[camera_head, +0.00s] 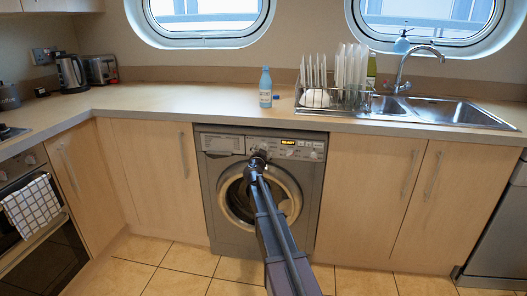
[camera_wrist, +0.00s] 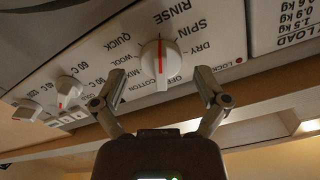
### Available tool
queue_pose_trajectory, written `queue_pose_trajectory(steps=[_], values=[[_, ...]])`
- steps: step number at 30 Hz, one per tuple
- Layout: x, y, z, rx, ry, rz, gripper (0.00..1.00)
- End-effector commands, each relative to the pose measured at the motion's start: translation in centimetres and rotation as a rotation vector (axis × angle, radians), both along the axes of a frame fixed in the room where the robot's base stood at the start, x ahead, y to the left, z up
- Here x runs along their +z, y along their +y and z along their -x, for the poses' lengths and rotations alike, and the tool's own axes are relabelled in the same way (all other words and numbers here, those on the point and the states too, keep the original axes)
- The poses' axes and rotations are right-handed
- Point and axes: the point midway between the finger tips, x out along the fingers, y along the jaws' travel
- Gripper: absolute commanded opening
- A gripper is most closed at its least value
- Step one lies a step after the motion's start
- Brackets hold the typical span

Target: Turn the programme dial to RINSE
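The programme dial (camera_wrist: 158,62) is a white round knob with a raised grip and a red line, on the washing machine's panel. The line stands near upright in the wrist view. RINSE (camera_wrist: 172,14) is printed above the dial, and OFF and COTTON below it. I cannot tell which end of the line is the pointer. My gripper (camera_wrist: 158,82) is open, its fingertips apart on either side of the dial's lower part; I see no contact. In the head view my gripper (camera_head: 259,156) is at the panel of the washing machine (camera_head: 222,222) and hides the dial.
Two smaller knobs (camera_wrist: 68,92) and (camera_wrist: 27,110) sit left of the dial in the wrist view. The panel display (camera_head: 288,142) is lit. A bottle (camera_head: 265,88) and a dish rack (camera_head: 333,102) stand on the worktop (camera_head: 205,102) above.

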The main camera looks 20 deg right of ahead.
Motion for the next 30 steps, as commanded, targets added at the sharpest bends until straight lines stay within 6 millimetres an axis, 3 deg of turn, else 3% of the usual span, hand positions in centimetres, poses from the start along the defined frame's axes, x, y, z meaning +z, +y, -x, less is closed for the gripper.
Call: queue_pose_trajectory(steps=[18,30], values=[[0.0,4.8,7.6,-0.001,0.0,0.001,0.91],[0.0,6.2,9.3,0.0,0.0,0.001,0.91]])
